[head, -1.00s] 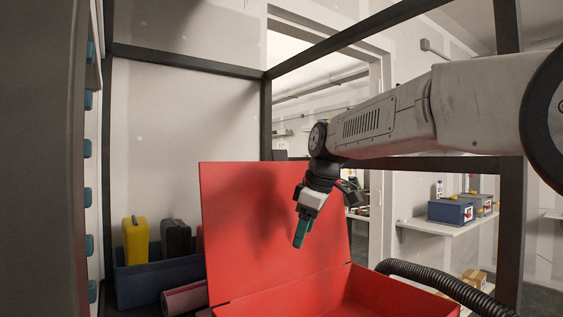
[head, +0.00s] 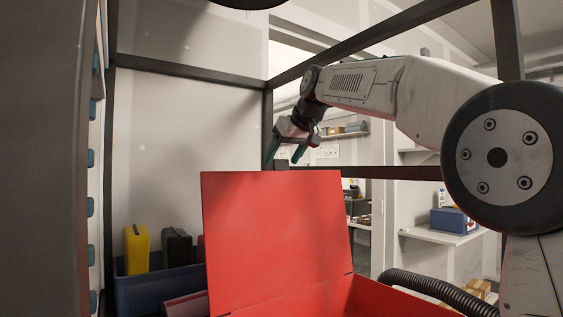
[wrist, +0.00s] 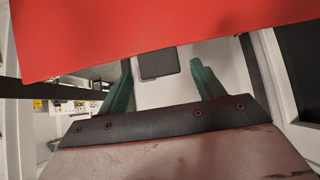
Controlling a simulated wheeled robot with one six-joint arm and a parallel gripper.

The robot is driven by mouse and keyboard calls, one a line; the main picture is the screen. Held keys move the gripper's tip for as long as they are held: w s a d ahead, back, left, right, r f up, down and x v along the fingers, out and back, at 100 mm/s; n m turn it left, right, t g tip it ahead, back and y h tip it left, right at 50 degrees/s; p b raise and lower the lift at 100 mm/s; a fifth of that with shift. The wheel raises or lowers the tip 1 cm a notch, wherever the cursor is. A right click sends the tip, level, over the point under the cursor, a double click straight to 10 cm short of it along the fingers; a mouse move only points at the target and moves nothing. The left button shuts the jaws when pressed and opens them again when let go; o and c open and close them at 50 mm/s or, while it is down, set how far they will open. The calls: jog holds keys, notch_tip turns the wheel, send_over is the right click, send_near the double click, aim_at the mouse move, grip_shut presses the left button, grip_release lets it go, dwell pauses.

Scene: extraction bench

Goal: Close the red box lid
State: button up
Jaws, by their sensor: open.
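The red box (head: 385,300) stands low at the front, its inside partly cut off by the picture's bottom edge. Its red lid (head: 270,235) stands open, close to upright, on the left side of the box. My gripper (head: 286,157) is open and empty, just above the lid's top edge in the head view. In the wrist view the lid (wrist: 150,32) fills the top. There, the two teal fingers of my gripper (wrist: 162,78) are spread apart below the lid's edge. I cannot tell whether they touch the lid.
A blue bin (head: 160,287) with a yellow case (head: 137,250) and a dark case (head: 177,248) stands left of the lid. A black ribbed hose (head: 435,288) runs right of the box. Dark frame posts (head: 508,40) and bars surround the bench.

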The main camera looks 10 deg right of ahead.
jog(key=shift+x, duration=1.15)
jog(key=shift+c, duration=0.4)
